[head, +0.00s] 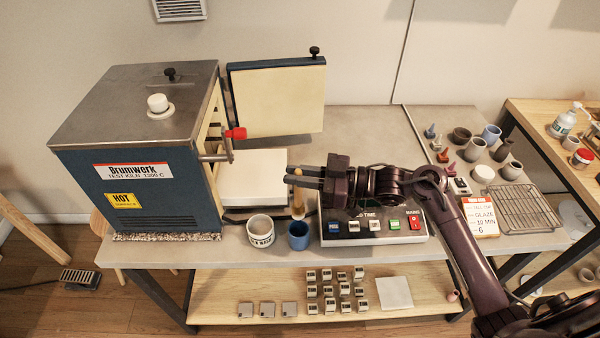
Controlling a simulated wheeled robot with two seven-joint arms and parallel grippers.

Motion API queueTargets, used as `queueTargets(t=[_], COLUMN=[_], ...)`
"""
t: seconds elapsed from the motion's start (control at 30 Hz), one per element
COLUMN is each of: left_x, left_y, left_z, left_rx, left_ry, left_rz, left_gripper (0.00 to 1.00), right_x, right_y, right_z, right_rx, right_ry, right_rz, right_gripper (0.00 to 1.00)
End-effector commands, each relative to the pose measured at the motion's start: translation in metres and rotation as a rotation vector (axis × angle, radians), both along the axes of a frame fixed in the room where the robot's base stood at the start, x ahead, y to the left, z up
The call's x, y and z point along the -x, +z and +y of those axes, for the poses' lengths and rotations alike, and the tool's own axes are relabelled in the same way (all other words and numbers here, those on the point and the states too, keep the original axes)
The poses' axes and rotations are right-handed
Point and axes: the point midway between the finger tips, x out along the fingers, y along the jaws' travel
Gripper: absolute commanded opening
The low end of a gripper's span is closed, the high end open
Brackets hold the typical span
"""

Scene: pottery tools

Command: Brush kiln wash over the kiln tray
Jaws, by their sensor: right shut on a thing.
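My right gripper (305,180) reaches in from the right and is shut on a brush (298,205) with a pale wooden handle. The brush stands roughly upright just behind the blue cup (298,237); its lower end is hard to make out, so I cannot tell whether it touches anything. The kiln tray (262,172), a flat pale slab, lies in front of the kiln's open side, left of the gripper. A white jar (260,231) with a partly readable "WASH" label stands left of the blue cup. My left gripper is not in view.
The blue kiln (135,150) stands at left with its door (277,98) open behind the tray. A control box (375,228) sits under my right arm. Pots (474,150) and a wire rack (527,208) stand at right. The back middle of the table is clear.

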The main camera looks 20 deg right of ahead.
Motion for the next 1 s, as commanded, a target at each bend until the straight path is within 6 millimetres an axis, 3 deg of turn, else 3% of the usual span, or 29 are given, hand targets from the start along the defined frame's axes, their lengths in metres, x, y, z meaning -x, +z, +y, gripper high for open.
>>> queueTargets(t=[0.27, 1.0], left_x=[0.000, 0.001], left_y=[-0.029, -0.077], left_z=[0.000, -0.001], left_rx=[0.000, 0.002], left_ry=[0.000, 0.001], left_rz=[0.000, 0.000], left_gripper=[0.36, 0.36], right_x=[0.000, 0.000], right_y=[-0.032, -0.099], right_z=[0.000, -0.001], right_rx=[0.000, 0.001], right_ry=[-0.002, -0.001], right_rz=[0.000, 0.000], right_gripper=[0.00, 0.00])
